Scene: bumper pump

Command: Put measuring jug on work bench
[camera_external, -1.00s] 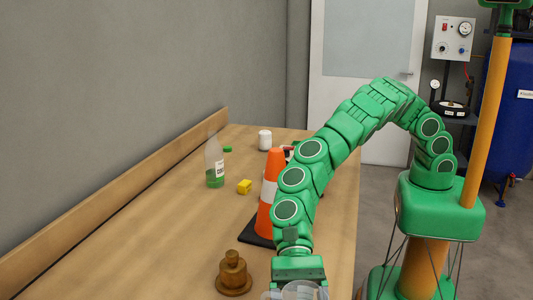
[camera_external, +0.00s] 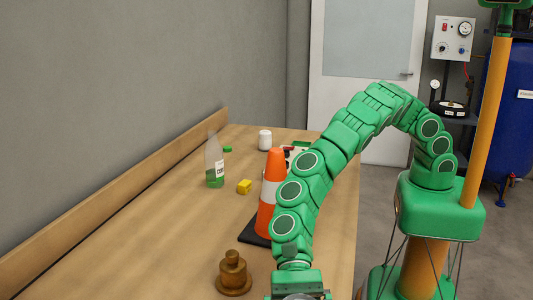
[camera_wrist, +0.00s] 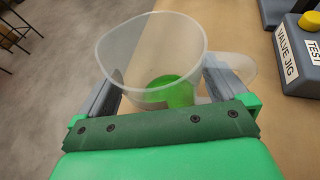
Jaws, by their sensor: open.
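The measuring jug (camera_wrist: 150,45) is a clear, open cup with a handle on its right and something green at its bottom. In the wrist view it sits between the two fingers of my gripper (camera_wrist: 160,85), which are apart on either side of it. I cannot tell whether the fingers touch it or whether its base rests on anything. The work bench (camera_external: 130,235) is a long wooden top; it also shows in the wrist view (camera_wrist: 240,35). In the external view my gripper (camera_external: 298,286) is at the bottom edge, its fingers cut off.
A brass weight (camera_external: 233,275) stands left of my gripper. An orange cone (camera_external: 270,190) stands beside my arm. A bottle (camera_external: 214,165), yellow block (camera_external: 244,187) and white jar (camera_external: 265,140) are farther back. A valve jig (camera_wrist: 298,55) lies right in the wrist view.

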